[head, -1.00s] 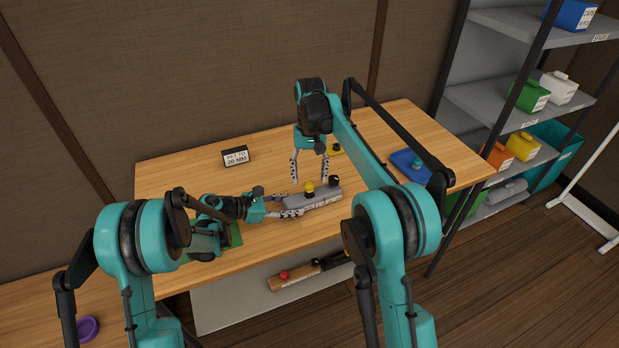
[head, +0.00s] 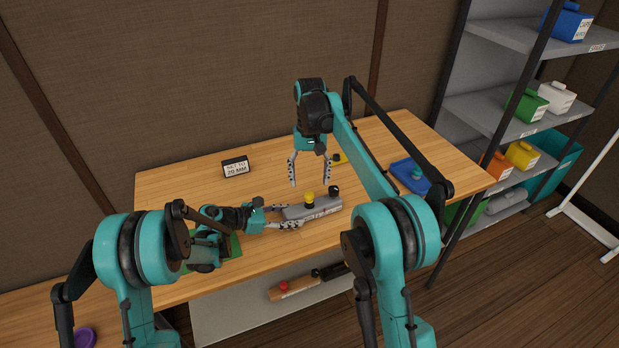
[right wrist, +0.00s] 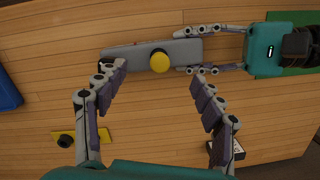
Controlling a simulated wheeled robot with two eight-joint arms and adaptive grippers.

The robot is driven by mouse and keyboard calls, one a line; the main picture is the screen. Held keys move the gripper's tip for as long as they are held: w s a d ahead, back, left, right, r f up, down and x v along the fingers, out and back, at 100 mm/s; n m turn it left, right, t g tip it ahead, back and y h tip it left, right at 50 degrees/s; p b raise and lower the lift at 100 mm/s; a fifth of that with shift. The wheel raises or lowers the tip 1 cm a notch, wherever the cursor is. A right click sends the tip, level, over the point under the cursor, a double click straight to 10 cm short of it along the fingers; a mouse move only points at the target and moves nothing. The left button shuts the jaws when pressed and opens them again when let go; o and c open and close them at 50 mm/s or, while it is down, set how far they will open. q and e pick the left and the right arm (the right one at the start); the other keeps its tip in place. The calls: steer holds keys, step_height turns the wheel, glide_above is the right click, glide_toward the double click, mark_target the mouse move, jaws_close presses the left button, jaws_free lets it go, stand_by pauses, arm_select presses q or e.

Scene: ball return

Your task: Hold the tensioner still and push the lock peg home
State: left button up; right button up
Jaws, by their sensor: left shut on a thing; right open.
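The tensioner is a long grey block (head: 325,208) lying on the table, with a yellow round-topped peg (head: 309,198) standing up from it and a black knob (head: 334,190) at its right end. My left gripper (head: 289,215) is shut on the block's left end, one finger along each side. In the right wrist view, the grey block (right wrist: 125,53) and the yellow peg top (right wrist: 160,62) show, with my left gripper (right wrist: 205,50) on the block. My right gripper (head: 310,181) is open and empty, pointing down, above and a little behind the block. How deep the peg sits cannot be told.
A small sign reading 20 mm (head: 236,167) stands at the back left. A yellow plate with a black knob (right wrist: 92,136) lies behind the block. A blue tray (head: 408,172) is to the right. A green mat (head: 235,244) lies under my left wrist.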

stand_by(0.3)
step_height(320, 180, up, 7)
steer(key=w, duration=0.1)
steer(key=shift+r, duration=0.2)
stand_by(0.7)
arm_select(q)
steer(key=o, duration=1.5)
steer(key=shift+c, duration=0.2)
steer(key=shift+a, duration=0.1)
arm_select(e)
steer(key=shift+d, duration=0.1)
arm_select(q)
steer(key=shift+v, duration=3.4)
steer(key=shift+r, duration=0.1)
